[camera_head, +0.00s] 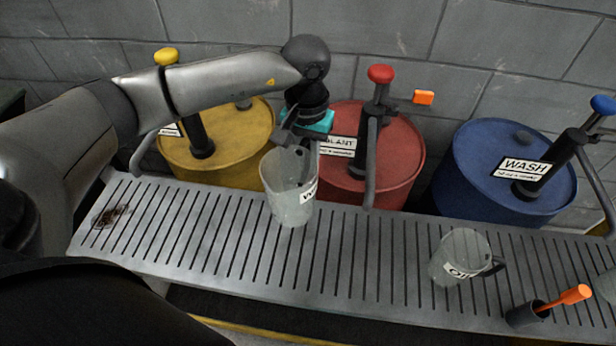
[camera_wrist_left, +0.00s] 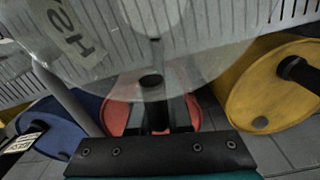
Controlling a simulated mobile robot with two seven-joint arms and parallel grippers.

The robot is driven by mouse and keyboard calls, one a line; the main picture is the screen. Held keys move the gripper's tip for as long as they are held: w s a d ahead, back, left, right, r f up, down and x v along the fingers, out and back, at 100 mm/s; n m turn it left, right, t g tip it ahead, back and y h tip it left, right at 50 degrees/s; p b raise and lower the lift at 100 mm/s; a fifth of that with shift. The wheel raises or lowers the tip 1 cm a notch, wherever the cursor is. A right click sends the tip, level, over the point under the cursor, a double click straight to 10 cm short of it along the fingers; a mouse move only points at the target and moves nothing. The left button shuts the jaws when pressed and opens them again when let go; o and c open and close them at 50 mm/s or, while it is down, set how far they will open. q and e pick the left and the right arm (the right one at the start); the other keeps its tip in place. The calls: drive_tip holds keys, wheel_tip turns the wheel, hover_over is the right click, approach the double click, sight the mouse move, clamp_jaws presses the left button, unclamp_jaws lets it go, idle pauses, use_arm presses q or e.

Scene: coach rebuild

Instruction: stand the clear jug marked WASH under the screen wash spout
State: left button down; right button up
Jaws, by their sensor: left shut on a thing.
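My left gripper (camera_head: 303,135) is shut on the rim of a clear jug (camera_head: 285,198), whose white label shows a W at its edge. The jug hangs roughly upright over the slatted rack, in front of the red drum; I cannot tell whether its base touches. It fills the upper left wrist view (camera_wrist_left: 150,75), its label partly readable. The blue drum (camera_head: 472,165) labelled WASH stands far right of the jug. Its blue-knobbed pump (camera_head: 550,165) has a grey spout pipe (camera_head: 597,180) coming down near the right picture edge. My right gripper is out of view.
A clear jug marked OIL (camera_head: 462,250) stands on the slatted rack (camera_head: 375,265) to the right. The red drum's spout (camera_head: 371,165) hangs just right of the held jug.

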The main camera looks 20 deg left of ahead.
sight(308, 146)
use_arm(q)
wheel_tip(308, 146, up, 3)
drive_tip(key=shift+d+r, duration=0.1)
drive_tip(key=shift+r, duration=0.25)
drive_tip(key=shift+m, duration=0.4)
drive_tip(key=s+d+r, duration=0.1)
drive_tip(key=s+r, duration=0.1)
drive_tip(key=s+d+r, duration=0.1)
drive_tip(key=s+r, duration=0.2)
drive_tip(key=s+d+r, duration=0.1)
drive_tip(key=s+r, duration=0.1)
drive_tip(key=shift+s+d+r, duration=0.15)
drive_tip(key=shift+r, duration=0.1)
drive_tip(key=shift+d, duration=0.1)
